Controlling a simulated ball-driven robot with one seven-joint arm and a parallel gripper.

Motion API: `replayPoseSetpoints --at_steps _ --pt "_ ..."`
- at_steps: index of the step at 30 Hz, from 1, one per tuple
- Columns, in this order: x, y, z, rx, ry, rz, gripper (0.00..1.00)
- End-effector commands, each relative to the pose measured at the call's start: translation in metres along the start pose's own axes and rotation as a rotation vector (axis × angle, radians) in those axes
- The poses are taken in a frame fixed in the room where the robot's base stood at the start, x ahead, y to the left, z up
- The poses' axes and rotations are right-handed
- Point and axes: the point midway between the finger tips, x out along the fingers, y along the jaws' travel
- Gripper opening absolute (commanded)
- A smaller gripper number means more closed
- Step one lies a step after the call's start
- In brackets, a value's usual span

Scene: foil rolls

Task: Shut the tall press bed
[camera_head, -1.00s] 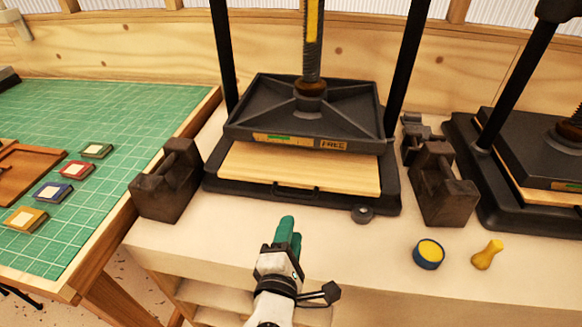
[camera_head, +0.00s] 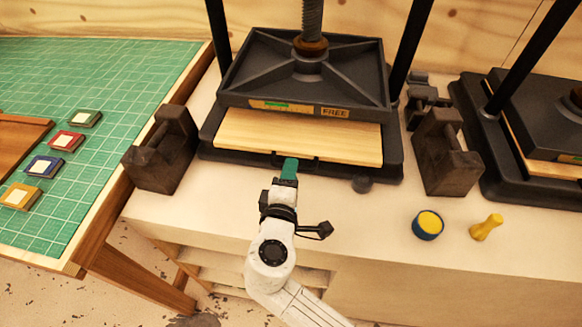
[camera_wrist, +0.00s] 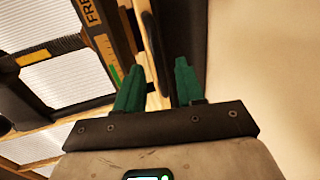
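The press in the middle has a dark plate (camera_head: 310,70) marked FREE under a vertical screw. Its pale wooden bed (camera_head: 310,138) sticks out in front of the plate, with a dark handle (camera_head: 312,160) on its front edge. My gripper (camera_head: 290,168) is at the bed's front, with its green fingertips at the handle's left part. In the wrist view my gripper (camera_wrist: 157,80) has its two green fingers spread apart. The handle (camera_wrist: 155,48) and the bed's edge show beyond the gap between them. Whether the fingers touch the handle I cannot tell.
Dark metal weights stand left (camera_head: 162,152) and right (camera_head: 440,152) of the press. A second press (camera_head: 530,125) is at the right. A blue and yellow tin (camera_head: 428,225) and a yellow knob-shaped piece (camera_head: 486,228) lie on the bench (camera_head: 370,220). A green cutting mat (camera_head: 120,130) is left.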

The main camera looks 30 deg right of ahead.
Motion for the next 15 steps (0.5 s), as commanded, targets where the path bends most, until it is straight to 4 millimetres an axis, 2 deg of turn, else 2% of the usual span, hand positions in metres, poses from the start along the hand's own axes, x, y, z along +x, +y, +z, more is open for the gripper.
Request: replayPoseSetpoints --at_steps 6,15 --pt "0.015 0.000 0.000 0.000 0.000 -0.001 0.38" --pt "0.016 0.000 0.000 0.000 0.001 0.000 0.36"
